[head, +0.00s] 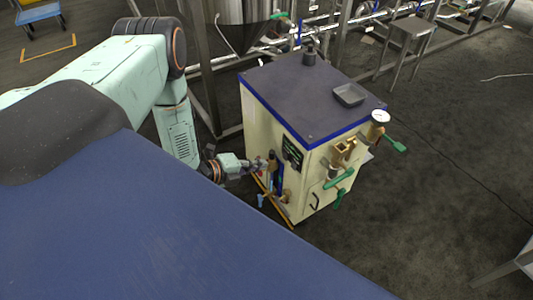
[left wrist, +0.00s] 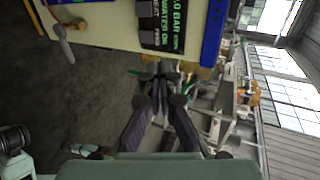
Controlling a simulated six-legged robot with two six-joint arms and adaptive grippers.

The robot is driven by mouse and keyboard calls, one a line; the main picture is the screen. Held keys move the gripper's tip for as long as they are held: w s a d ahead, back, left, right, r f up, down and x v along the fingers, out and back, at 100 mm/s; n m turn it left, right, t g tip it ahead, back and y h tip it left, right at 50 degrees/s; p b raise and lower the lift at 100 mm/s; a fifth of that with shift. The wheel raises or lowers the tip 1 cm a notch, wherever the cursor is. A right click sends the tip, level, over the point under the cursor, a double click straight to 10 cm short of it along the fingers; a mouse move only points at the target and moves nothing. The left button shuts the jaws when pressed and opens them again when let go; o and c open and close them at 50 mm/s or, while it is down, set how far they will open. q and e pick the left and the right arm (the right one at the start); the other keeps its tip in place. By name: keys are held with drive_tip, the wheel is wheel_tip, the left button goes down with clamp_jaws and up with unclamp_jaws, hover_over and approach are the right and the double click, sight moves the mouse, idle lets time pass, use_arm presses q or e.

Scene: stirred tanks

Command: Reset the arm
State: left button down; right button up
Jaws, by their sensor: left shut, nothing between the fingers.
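My left arm comes in from the left in the head view. My left gripper (head: 264,164) is shut and empty, beside the front face of a cream cabinet (head: 318,180) with blue edges and a dark top. Whether it touches the cabinet cannot be told. In the left wrist view the gripper fingers (left wrist: 160,99) point toward the space just past the cabinet's panel (left wrist: 110,22), with nothing held between them. A dark display (left wrist: 163,22) with lettering shows on that panel. My right gripper is not in view.
A shallow grey tray (head: 348,95) lies on the cabinet top. Brass fittings, green handles (head: 340,180) and a round gauge (head: 380,116) stick out from the cabinet's right side. A steel tank (head: 243,22) and pipework stand behind. Dark floor (head: 440,200) is open at right.

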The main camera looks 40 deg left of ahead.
use_arm(q)
drive_tip(key=shift+s+a+r, duration=0.2)
drive_tip(key=shift+s+r, duration=0.25)
drive_tip(key=shift+s, duration=0.1)
